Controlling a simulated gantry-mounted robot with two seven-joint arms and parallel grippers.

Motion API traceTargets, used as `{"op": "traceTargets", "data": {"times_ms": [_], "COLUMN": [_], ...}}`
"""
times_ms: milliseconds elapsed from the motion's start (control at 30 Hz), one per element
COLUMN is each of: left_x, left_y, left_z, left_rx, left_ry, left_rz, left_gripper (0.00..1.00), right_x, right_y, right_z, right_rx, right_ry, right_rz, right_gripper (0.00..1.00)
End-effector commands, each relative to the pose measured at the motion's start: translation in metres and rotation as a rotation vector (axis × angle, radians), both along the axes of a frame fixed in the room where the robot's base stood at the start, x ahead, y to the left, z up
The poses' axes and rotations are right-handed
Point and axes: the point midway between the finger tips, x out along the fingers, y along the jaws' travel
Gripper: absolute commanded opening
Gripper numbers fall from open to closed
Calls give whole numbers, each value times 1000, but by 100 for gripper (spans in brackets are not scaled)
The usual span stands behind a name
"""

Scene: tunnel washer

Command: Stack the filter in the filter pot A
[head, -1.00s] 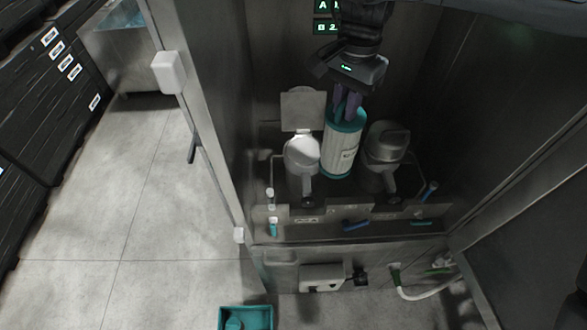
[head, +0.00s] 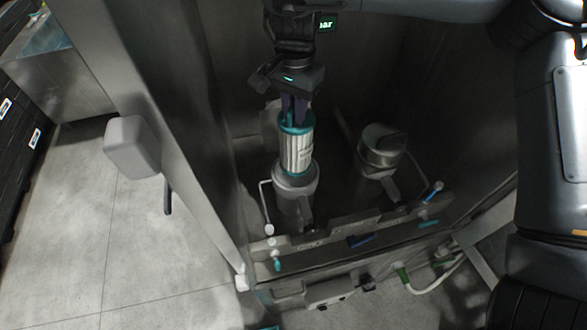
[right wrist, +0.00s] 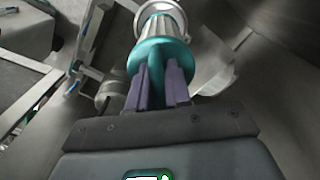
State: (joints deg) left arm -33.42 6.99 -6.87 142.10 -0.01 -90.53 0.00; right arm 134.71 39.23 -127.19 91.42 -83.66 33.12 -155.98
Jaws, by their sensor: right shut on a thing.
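The filter (head: 297,152) is a white pleated cylinder with teal ends. My right gripper (head: 294,112) is shut on its teal top and holds it nearly upright. The left filter pot (head: 294,205) is a grey metal pot directly below, and the filter's lower end meets its rim. I cannot tell how far the filter is inside. In the right wrist view, the purple fingers (right wrist: 158,85) clasp the teal end of the filter (right wrist: 158,52). No A label is readable on the pot. My left gripper is out of view.
A second pot (head: 381,150) with a domed metal lid stands to the right. Steel walls enclose the bay at both sides. A front ledge (head: 340,243) carries blue and teal handles.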

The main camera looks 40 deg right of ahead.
Motion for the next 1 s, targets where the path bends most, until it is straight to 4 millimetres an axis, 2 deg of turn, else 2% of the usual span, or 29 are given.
{"op": "traceTargets", "data": {"times_ms": [33,100,433,600,867,1000], "left_x": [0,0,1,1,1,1], "left_y": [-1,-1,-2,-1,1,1], "left_z": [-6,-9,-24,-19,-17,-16], "left_rx": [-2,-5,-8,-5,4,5], "left_ry": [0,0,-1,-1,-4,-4], "left_rz": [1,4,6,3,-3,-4], "left_gripper": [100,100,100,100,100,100], "right_x": [-1,-1,-1,0,0,-1], "right_y": [0,0,0,0,0,0], "right_z": [-18,-37,-119,-142,-158,-173], "right_rx": [4,4,3,0,-1,-1], "right_ry": [4,4,3,0,-1,2], "right_rz": [1,0,-1,1,0,0], "right_gripper": [0,0,0,0,0,0]}}
